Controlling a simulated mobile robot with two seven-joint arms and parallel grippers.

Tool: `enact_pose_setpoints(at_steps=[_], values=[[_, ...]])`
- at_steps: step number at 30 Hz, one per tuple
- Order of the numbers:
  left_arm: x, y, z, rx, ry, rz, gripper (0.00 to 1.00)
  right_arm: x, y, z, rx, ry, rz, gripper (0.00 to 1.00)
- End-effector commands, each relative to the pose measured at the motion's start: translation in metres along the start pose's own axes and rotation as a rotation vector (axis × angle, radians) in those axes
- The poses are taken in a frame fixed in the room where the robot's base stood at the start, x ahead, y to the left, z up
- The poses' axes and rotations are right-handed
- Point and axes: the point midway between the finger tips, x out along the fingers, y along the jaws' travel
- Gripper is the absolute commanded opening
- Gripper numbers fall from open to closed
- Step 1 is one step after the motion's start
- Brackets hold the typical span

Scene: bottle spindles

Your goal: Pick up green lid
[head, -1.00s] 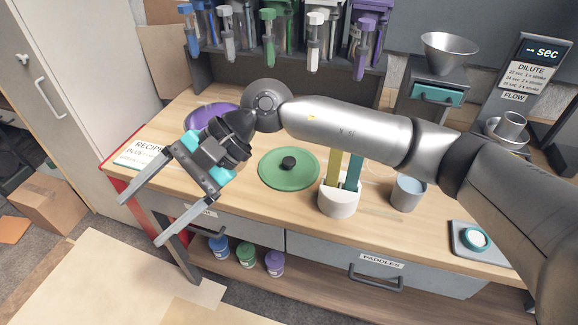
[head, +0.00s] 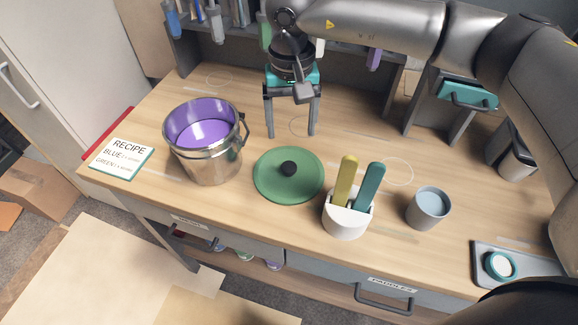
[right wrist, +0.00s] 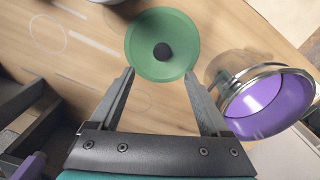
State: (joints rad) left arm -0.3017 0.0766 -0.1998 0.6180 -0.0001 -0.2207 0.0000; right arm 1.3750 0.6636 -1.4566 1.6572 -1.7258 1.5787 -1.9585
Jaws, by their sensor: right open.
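The green lid (head: 289,176) is a flat round disc with a black knob (head: 288,168) at its centre. It lies on the wooden counter between the pot and the paddle holder. My right gripper (head: 291,134) is open and empty, its fingers pointing down just behind the lid. In the right wrist view, the lid (right wrist: 162,45) is beyond the fingertips, with the knob roughly between their lines. The right gripper (right wrist: 158,75) shows open there too. My left gripper is not in view.
A steel pot (head: 207,150) with purple inside stands left of the lid. A white holder (head: 346,220) with two paddles and a grey cup (head: 428,208) stand to its right. A recipe card (head: 122,155) lies far left. A rack of hanging bottles (head: 215,25) is behind.

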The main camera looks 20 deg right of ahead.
Motion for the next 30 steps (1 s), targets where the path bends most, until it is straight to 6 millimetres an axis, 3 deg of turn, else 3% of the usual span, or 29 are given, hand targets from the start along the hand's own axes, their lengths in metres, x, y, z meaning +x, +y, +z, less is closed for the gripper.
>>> enact_pose_setpoints(at_steps=[3,7,17,24,30], values=[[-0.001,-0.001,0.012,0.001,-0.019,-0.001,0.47,0.028,0.000,0.001,0.001,-0.004,0.001,0.80],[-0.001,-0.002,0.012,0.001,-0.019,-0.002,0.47,0.050,-0.001,0.001,0.001,-0.003,0.000,0.80],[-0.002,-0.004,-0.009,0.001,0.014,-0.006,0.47,0.078,-0.002,-0.001,0.000,-0.002,0.000,0.80],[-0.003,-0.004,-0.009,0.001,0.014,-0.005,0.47,0.112,-0.005,-0.002,0.003,-0.001,-0.002,0.80],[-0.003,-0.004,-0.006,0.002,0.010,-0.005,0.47,0.117,-0.005,-0.003,0.003,0.000,-0.003,0.80]])
